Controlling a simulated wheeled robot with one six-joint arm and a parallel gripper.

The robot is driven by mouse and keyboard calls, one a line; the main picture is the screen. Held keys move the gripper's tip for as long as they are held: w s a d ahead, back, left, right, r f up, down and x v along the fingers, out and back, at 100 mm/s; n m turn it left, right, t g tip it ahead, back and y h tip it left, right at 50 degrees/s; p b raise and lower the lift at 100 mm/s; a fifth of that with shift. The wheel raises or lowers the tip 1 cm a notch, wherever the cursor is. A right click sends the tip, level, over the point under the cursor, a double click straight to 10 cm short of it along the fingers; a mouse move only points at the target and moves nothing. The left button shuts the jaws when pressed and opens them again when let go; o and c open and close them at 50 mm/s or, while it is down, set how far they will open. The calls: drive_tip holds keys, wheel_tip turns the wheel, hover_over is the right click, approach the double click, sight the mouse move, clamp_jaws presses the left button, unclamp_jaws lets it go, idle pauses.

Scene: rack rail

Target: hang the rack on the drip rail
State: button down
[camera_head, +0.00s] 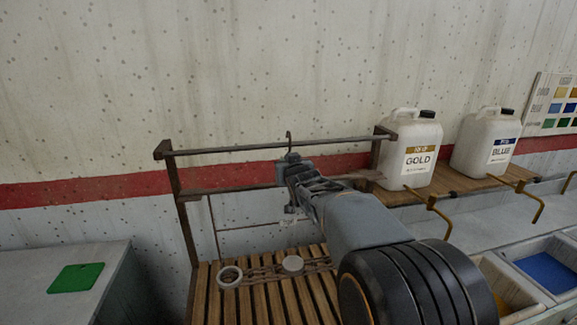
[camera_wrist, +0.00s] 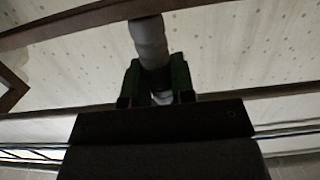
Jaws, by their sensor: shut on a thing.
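The drip rail (camera_head: 220,150) is a dark bar across two posts in front of the wall. My gripper (camera_head: 289,168) is just below its middle, shut on a pale round grip of the rack, which shows between the jaws (camera_wrist: 157,88) in the wrist view (camera_wrist: 149,42). A thin dark hook (camera_head: 289,138) rises above my gripper at the rail's height. I cannot tell whether it rests on the rail or stands before it. A thin frame with a crossbar (camera_head: 245,227) shows below, perhaps part of the rack. My arm hides much of the rack.
A second bar (camera_head: 235,188) runs below the rail. A slatted wooden bench (camera_head: 255,300) holds a white ring (camera_head: 230,277) and a round pale lid (camera_head: 293,264). GOLD (camera_head: 408,155) and BLUE (camera_head: 485,145) jugs stand on a shelf at right, with brass hooks (camera_head: 432,203) below. A green mat (camera_head: 76,278) lies at left.

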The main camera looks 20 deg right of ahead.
drive_tip(key=shift+w+r, duration=0.15)
drive_tip(key=shift+w, duration=0.1)
drive_tip(key=shift+x, duration=0.75)
idle(0.4)
